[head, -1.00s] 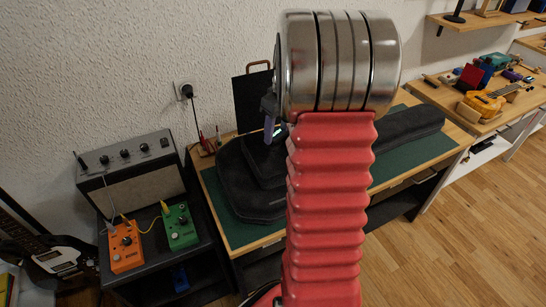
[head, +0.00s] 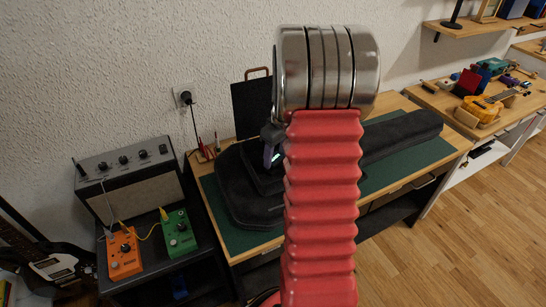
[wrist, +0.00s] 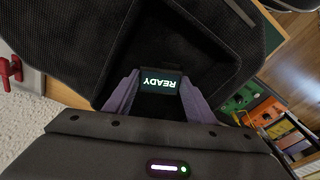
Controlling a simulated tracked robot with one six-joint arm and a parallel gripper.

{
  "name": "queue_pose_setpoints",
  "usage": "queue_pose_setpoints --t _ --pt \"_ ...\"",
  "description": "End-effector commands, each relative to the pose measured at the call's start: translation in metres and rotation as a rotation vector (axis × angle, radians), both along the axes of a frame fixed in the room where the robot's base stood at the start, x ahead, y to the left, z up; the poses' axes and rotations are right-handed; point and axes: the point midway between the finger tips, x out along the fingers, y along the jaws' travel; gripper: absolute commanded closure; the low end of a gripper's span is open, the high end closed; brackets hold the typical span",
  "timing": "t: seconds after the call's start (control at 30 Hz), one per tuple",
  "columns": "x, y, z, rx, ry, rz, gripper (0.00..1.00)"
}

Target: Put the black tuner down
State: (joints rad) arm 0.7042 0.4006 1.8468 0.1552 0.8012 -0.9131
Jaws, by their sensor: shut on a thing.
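The black tuner (wrist: 161,85) shows in the wrist view with a lit screen reading "READY", upside down in the picture. My gripper (wrist: 158,88) has its two purple fingers shut on it, one at each side. In the head view my gripper (head: 269,156) is low over the body of the black case, partly hidden by my red arm. The tuner itself is hard to make out there. The black case (head: 240,205) lies on the green mat (head: 395,173) on the table. I cannot tell whether the tuner touches the case.
Left of the table, an orange pedal (head: 124,255) and a green pedal (head: 179,232) stand in front of a grey amplifier (head: 128,180). A black board (head: 252,105) stands behind the case. The mat's front right is bare.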

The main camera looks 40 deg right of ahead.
Motion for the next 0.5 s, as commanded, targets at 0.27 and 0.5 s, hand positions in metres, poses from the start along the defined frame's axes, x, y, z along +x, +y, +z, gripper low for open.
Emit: queue_pose_setpoints --t 0.27,0.5 --pt "0.0003 -0.0001 -0.0017 -0.001 -0.001 0.000 0.72" --pt "0.0005 0.0000 -0.0065 -0.001 -0.001 0.000 0.72"
